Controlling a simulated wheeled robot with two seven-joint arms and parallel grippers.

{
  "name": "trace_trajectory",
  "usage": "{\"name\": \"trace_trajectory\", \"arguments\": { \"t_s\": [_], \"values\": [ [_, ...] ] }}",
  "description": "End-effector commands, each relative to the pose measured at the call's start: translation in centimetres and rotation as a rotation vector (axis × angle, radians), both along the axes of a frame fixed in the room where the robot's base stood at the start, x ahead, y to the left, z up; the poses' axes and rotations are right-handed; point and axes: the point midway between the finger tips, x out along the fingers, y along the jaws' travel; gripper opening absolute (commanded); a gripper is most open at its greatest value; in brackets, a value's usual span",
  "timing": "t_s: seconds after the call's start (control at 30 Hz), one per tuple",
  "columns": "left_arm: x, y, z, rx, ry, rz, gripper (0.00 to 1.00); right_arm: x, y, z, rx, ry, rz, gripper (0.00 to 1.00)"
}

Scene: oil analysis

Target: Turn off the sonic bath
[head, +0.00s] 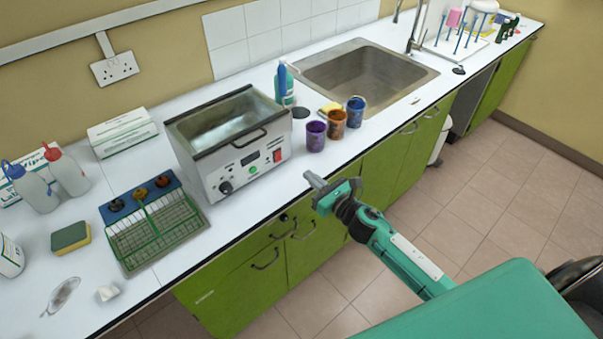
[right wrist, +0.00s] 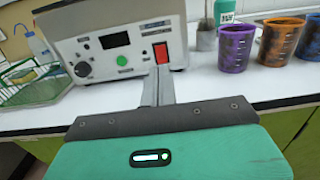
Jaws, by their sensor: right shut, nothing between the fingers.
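The sonic bath (head: 225,140) is a metal box with an open basin on the white worktop. Its front panel faces me, with a dark display, a green button, a black knob and a red switch (head: 278,156). In the right wrist view the red switch (right wrist: 161,53) stands just above and beyond the fingertips. My right gripper (head: 313,180) is shut and empty, in front of the panel near the counter's edge, apart from the switch in the head view. In the right wrist view its closed fingers (right wrist: 158,80) point towards the panel. My left gripper is not in view.
Purple (head: 316,136), orange (head: 336,123) and blue (head: 356,110) cups stand right of the bath. A green wire rack (head: 150,230) stands on a tray to its left. The sink (head: 365,75) lies behind the cups. Green cupboards (head: 310,240) run below the counter's front edge.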

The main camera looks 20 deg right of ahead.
Motion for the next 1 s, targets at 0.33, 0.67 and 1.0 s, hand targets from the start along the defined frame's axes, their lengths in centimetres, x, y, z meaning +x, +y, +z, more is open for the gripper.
{"name": "trace_trajectory", "arguments": {
  "t_s": [0.33,0.67,1.0],
  "values": [
    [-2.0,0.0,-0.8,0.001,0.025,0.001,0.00,-2.2,-0.8,0.3,0.000,0.001,-0.001,0.00],
    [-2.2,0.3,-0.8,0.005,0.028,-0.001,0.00,-2.1,-0.8,0.3,0.000,0.001,-0.001,0.00],
    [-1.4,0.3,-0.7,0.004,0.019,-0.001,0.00,-2.2,-2.1,-4.8,0.166,0.144,-0.057,0.00]
  ]
}}
